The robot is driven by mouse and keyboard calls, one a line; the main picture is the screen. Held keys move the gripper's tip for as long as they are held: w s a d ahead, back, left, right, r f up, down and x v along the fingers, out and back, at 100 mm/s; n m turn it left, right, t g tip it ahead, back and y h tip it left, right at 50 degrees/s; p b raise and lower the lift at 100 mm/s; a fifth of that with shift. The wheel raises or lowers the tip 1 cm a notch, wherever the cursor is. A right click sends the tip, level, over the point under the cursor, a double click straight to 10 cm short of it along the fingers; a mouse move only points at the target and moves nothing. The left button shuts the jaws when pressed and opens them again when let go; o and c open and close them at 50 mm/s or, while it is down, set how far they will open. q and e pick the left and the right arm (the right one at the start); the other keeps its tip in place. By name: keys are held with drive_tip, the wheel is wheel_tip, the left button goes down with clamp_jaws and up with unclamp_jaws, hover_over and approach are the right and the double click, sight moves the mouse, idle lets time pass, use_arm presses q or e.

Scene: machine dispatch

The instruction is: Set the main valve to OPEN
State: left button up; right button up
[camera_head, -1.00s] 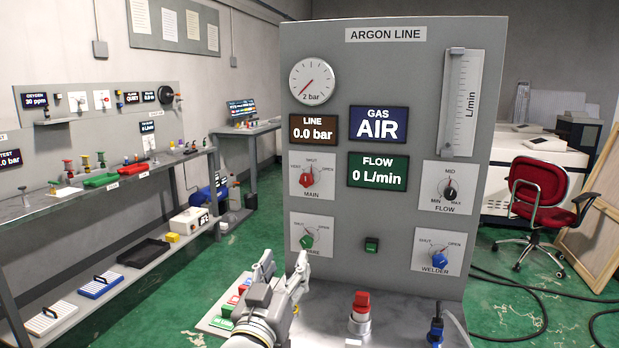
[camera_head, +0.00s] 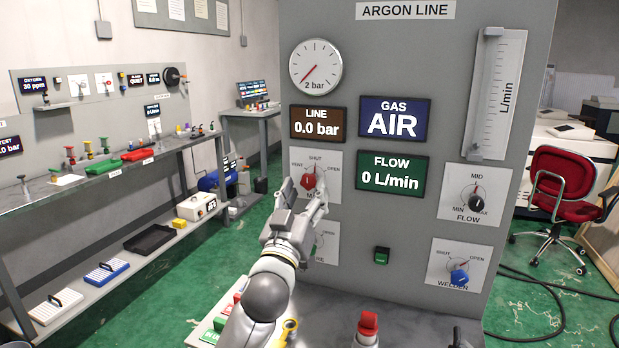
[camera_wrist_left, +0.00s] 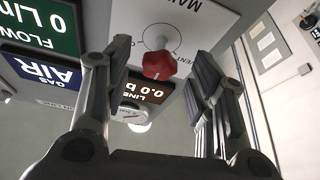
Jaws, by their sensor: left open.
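The main valve is a red knob (camera_head: 309,181) on a white plate marked VENT, SHUT and OPEN, on the grey ARGON LINE panel. Its pointer is up, at SHUT. My left gripper (camera_head: 304,199) is open in front of the panel, with its fingertips at the lower part of the knob and hiding part of the plate. In the left wrist view the red knob (camera_wrist_left: 158,65) shows between the two open fingers (camera_wrist_left: 150,75), with a gap on each side. No contact shows. My right gripper is not in view.
The panel displays read LINE 0.0 bar (camera_head: 318,124), GAS AIR (camera_head: 394,119) and FLOW 0 L/min (camera_head: 391,174). A green knob below is mostly behind my arm. The flow knob (camera_head: 476,202) and blue welder knob (camera_head: 460,277) are to the right. A red-topped fitting (camera_head: 368,325) stands below.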

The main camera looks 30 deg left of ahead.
sight(308, 186)
use_arm(q)
drive_tip(key=shift+x, duration=0.85)
drive_tip(key=shift+w+a+r, duration=0.1)
drive_tip(key=shift+w+r, duration=0.1)
drive_tip(key=shift+w, duration=0.15)
drive_tip(key=shift+w+a+r, duration=0.1)
drive_tip(key=shift+w+r, duration=0.05)
drive_tip(key=shift+w, duration=0.2)
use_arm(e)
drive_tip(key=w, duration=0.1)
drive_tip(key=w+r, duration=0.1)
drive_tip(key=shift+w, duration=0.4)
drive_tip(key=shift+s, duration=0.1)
use_arm(q)
drive_tip(key=c, duration=1)
drive_tip(key=shift+p, duration=0.35)
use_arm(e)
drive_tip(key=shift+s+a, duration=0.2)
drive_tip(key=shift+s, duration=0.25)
